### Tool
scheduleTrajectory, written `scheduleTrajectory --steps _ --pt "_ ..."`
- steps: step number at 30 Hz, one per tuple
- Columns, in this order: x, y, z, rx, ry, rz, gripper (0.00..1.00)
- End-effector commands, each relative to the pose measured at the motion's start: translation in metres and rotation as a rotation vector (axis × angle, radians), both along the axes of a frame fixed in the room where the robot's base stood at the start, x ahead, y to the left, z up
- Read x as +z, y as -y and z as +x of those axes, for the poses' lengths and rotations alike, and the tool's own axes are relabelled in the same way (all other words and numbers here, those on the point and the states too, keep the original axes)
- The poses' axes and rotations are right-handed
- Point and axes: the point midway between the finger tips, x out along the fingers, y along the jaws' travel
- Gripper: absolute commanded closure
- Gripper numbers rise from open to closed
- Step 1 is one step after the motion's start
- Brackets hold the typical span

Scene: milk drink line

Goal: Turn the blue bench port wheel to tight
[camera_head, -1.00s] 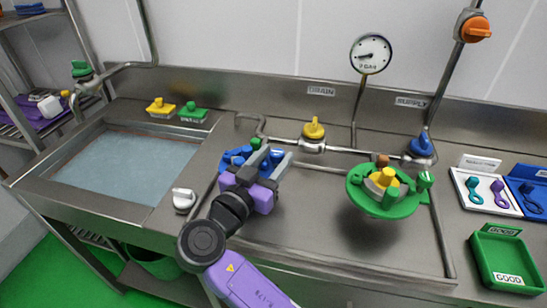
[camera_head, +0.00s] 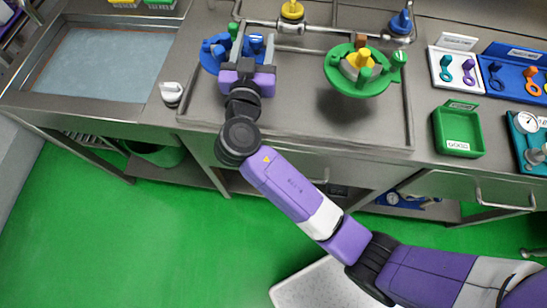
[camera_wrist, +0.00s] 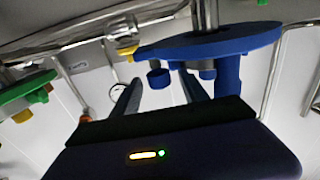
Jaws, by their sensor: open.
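The blue wheel (camera_head: 208,64) lies flat at the left of the bench, partly hidden behind my gripper. Its round plate (camera_wrist: 225,42) and short pegs fill the upper right of the wrist view. My gripper (camera_head: 253,43) is open at the wheel's right side, with its fingers pointing to the back of the bench. In the wrist view, one blue peg (camera_wrist: 158,79) shows between the two fingers. Whether a finger touches it, I cannot tell. No tight mark on the wheel is readable.
A green wheel (camera_head: 350,84) with a yellow centre stands to the right. Behind are a yellow valve (camera_head: 292,10) and a blue valve (camera_head: 402,24) on pipes. A white knob (camera_head: 171,92) is at the left, by the sink (camera_head: 90,98). A green tray (camera_head: 437,136) is at the right.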

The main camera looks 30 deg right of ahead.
Motion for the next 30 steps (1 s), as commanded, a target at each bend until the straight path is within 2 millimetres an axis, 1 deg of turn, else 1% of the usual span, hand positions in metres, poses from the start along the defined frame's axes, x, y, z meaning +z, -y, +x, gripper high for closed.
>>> scheduleTrajectory --steps 1,14,15,16,17,28,29,30 --pt "0.005 0.003 -0.001 0.02 -0.004 0.0 0.48" --pt "0.004 0.005 -0.002 0.203 -0.004 0.0 0.48" --pt "0.001 0.003 -0.004 0.216 -0.003 0.002 0.48" --pt "-0.004 -0.001 -0.01 0.216 -0.002 0.002 0.48" --pt "-0.004 -0.003 -0.015 0.217 0.0 0.004 0.48" --pt "-0.004 -0.025 -0.074 0.214 0.0 0.002 0.48" --pt "-0.004 -0.027 -0.078 0.216 -0.002 -0.002 0.48" --pt "0.0 -0.03 -0.073 0.234 -0.019 -0.042 0.48"
